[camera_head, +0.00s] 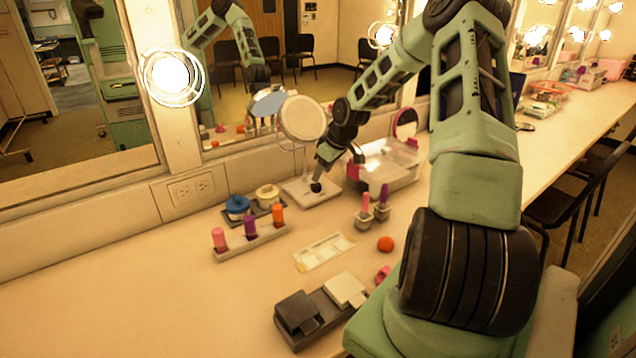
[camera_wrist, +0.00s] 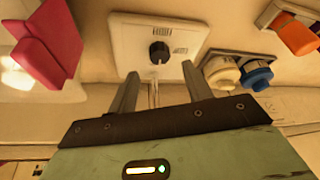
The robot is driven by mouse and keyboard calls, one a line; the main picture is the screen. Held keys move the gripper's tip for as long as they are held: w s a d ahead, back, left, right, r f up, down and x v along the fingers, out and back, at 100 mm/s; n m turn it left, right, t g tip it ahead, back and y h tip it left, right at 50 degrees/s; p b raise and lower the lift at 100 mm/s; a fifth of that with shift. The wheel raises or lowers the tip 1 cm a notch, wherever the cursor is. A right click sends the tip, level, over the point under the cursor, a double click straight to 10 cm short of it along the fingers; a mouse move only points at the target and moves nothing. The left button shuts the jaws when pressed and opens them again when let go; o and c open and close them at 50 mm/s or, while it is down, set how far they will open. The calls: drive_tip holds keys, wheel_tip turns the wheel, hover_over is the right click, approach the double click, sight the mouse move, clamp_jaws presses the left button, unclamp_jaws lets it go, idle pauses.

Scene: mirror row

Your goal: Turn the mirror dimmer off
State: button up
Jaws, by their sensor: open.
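The mirror dimmer is a round black knob (camera_wrist: 158,52) on a pale plate (camera_wrist: 125,32) in the wrist view. In the head view the plate (camera_head: 328,194) lies on the counter below a round mirror (camera_head: 303,118), and the dark knob (camera_head: 316,187) shows at my gripper's end. My gripper (camera_wrist: 160,70) is open, with one finger to each side below the knob in the wrist view. Nothing is held between the fingers. I cannot tell whether a finger touches the knob, and its setting is not clear.
A clear box with pink parts (camera_head: 385,165) stands right of the plate. Blue and cream jars (camera_head: 237,207) and a rack of coloured tubes (camera_head: 250,240) stand left. The counter's front left is clear.

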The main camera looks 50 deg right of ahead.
sight(318, 185)
drive_tip(key=shift+x, duration=2.65)
